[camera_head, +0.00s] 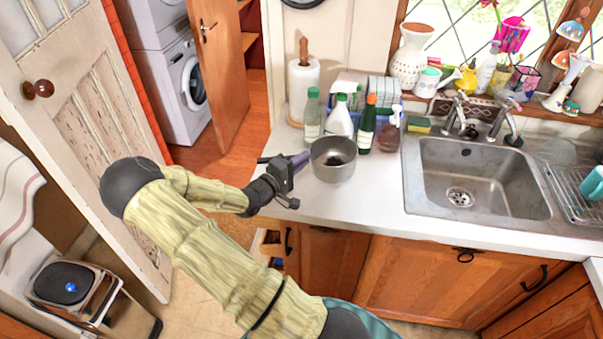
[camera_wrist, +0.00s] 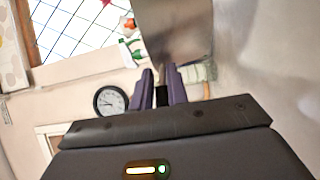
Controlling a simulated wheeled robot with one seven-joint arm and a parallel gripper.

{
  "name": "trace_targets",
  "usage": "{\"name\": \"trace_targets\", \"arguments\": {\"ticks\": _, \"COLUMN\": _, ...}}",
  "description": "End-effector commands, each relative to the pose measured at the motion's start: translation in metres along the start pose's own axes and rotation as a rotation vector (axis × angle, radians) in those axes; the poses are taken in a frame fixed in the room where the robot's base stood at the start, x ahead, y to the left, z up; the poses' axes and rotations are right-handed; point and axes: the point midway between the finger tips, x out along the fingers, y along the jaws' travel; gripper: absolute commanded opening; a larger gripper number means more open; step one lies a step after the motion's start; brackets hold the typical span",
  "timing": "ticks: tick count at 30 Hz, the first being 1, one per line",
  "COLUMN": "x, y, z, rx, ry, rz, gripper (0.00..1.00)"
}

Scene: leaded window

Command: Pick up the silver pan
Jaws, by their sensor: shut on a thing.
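The silver pan (camera_head: 333,161) is a round grey metal pan with a dark inside, near the left end of the white counter in the head view. My gripper (camera_head: 299,161) is at its left side, shut on the pan's handle. The handle is mostly hidden between the fingers. In the wrist view the purple fingers (camera_wrist: 163,88) are close together around a dark piece, and the grey metal pan (camera_wrist: 175,30) rises just beyond them. I cannot tell whether the pan touches the counter.
Several bottles, including a green one (camera_head: 367,124), stand close behind the pan. A paper towel roll (camera_head: 303,88) stands behind left. The sink (camera_head: 480,180) is to the right, with clear counter (camera_head: 375,200) between. An open door (camera_head: 85,110) is at the left.

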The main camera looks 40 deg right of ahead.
Motion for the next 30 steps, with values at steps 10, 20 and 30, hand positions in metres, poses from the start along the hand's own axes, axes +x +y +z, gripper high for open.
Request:
{"name": "trace_targets", "arguments": {"ticks": 10, "x": 0.000, "y": 0.037, "z": 0.000, "rx": 0.001, "ry": 0.000, "rz": 0.002, "gripper": 0.00}}
{"name": "trace_targets", "arguments": {"ticks": 20, "x": 0.000, "y": 0.038, "z": 0.000, "rx": 0.000, "ry": 0.000, "rz": 0.003, "gripper": 0.00}}
{"name": "trace_targets", "arguments": {"ticks": 30, "x": -0.004, "y": 0.041, "z": -0.004, "rx": -0.002, "ry": 0.023, "rz": 0.002, "gripper": 0.00}}
